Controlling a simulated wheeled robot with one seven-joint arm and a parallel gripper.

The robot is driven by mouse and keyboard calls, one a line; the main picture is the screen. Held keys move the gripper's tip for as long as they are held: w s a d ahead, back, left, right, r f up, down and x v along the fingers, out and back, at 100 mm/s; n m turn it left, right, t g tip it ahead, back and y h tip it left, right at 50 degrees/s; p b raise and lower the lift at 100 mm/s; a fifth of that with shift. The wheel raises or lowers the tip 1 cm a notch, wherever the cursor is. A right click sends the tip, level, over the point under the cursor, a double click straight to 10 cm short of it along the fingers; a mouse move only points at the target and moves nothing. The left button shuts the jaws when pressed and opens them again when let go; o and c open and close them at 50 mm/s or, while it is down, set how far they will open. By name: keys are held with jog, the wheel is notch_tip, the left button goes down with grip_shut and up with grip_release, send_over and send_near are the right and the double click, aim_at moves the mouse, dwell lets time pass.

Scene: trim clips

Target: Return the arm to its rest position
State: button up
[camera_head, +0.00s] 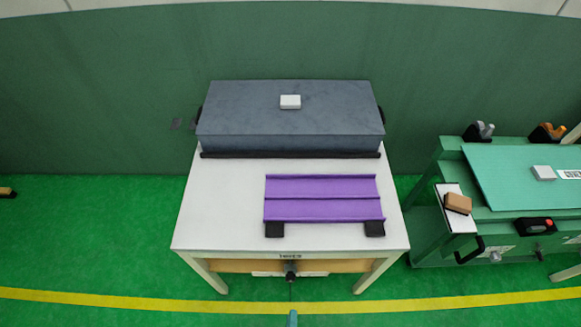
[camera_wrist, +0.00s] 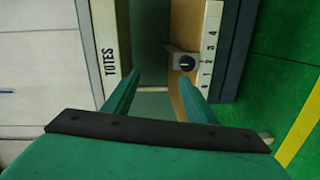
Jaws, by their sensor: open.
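My gripper (camera_wrist: 158,88) shows in the wrist view, its two teal fingers spread apart with nothing between them. Beyond the fingertips is a black knob (camera_wrist: 184,62) on a wooden strip, close to the right finger. A white strip marked TOTES (camera_wrist: 108,45) lies to the left, beyond the left finger. In the head view only a small teal tip shows at the bottom edge, and I cannot tell which part it is. The rest of my arm is out of view.
A white table (camera_head: 200,215) bears a grey block (camera_head: 240,112) with a small white piece (camera_head: 290,102) on top, and a purple rail (camera_head: 320,190) on black feet. A green bench (camera_head: 450,155) with several items stands at right.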

jog(key=s+r+m+g, duration=0.1)
jog(key=s+r+m, duration=0.1)
jog(key=r+m, duration=0.6)
jog(key=s+r+m+y, duration=0.1)
jog(key=r+m, duration=0.7)
jog(key=r, duration=1.5)
jog(key=shift+s+a+r+g, duration=0.15)
jog(key=shift+s+r+g, duration=0.2)
jog(key=shift+s, duration=0.2)
